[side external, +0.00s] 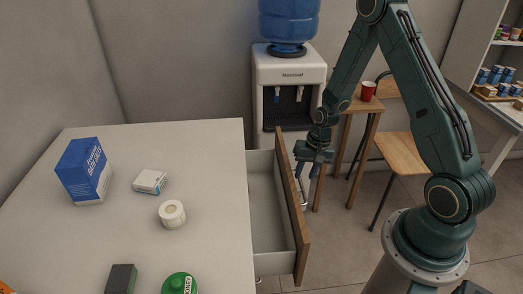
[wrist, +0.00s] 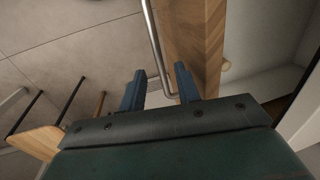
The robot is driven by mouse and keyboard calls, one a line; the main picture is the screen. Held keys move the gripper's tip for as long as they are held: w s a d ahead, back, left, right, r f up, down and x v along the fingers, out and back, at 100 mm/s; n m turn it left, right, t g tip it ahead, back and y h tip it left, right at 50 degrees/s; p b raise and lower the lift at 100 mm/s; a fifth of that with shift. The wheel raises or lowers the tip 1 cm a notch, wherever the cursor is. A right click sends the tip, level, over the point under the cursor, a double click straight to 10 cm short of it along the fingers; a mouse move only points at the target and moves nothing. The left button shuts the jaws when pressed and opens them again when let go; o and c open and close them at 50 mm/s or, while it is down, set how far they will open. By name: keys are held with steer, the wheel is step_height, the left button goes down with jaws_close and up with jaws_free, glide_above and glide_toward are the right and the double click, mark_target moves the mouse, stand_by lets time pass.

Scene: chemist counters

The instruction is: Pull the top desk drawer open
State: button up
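The top desk drawer (side external: 270,208) stands well open in the side view, with its pale interior bare. Its wooden front (side external: 291,205) also shows in the wrist view (wrist: 196,35). A thin metal bar handle (wrist: 155,45) runs along the outer face of that front. My gripper (side external: 309,171) is at the outer side of the drawer front, by the handle. In the wrist view, the blue fingers of my gripper (wrist: 160,82) are apart, with the lower end of the handle between them. I see a gap beside the bar; firm contact is not visible.
The desk top (side external: 215,190) holds a blue box (side external: 84,172), a small white box (side external: 150,181), a white roll (side external: 172,213) and a green-topped item (side external: 180,284). A water dispenser (side external: 290,75) stands behind the drawer. A wooden chair (side external: 404,152) stands to the right.

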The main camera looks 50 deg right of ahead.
mark_target(301, 184)
steer(key=shift+w+a+f, duration=0.1)
steer(key=shift+f, duration=0.7)
steer(key=shift+w+a+f, duration=0.1)
steer(key=shift+f, duration=0.65)
steer(key=shift+c, duration=0.2)
jaws_close()
